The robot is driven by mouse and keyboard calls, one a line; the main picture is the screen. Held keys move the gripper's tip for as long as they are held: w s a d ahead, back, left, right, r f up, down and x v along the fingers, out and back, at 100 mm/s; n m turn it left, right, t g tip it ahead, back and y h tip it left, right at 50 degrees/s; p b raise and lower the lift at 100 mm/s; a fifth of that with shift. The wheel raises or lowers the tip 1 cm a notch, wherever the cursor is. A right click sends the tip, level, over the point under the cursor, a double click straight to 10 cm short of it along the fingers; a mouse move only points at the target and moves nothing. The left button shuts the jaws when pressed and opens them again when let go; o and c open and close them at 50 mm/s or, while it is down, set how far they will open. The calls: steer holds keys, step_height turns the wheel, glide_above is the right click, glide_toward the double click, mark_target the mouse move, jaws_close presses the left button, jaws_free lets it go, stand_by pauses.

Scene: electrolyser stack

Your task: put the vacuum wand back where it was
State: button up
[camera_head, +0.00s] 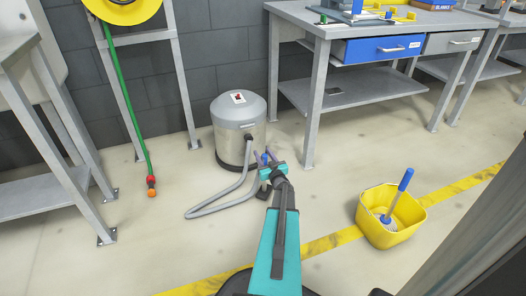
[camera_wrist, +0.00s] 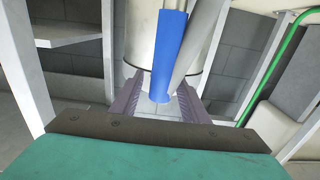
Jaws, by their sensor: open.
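The vacuum wand (camera_wrist: 170,50) shows its blue part between my gripper's two fingers in the wrist view, with a grey tube beside it. A gap shows at the fingers, so it is not clasped. In the head view a small blue piece of the wand (camera_head: 265,158) shows at my gripper (camera_head: 263,156), which is open. My gripper and arm hide most of the wand there. The vacuum canister (camera_head: 238,128), grey with a dark base, stands on the floor just behind. Its grey hose (camera_head: 205,211) loops along the floor towards my gripper. The wand's resting place cannot be made out.
A workbench (camera_head: 310,95) with a blue drawer stands at the back right. A yellow bucket (camera_head: 412,225) with a blue-handled brush is at the right, beside a yellow floor line (camera_head: 330,243). A yellow reel with a green hose (camera_head: 133,105) hangs at the left. Floor at front left is clear.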

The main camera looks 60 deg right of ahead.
steer(key=p+v, duration=0.2)
steer(key=v, duration=0.7)
steer(key=shift+s+a+p, duration=0.25)
steer(key=shift+p, duration=0.1)
steer(key=shift+w, duration=0.1)
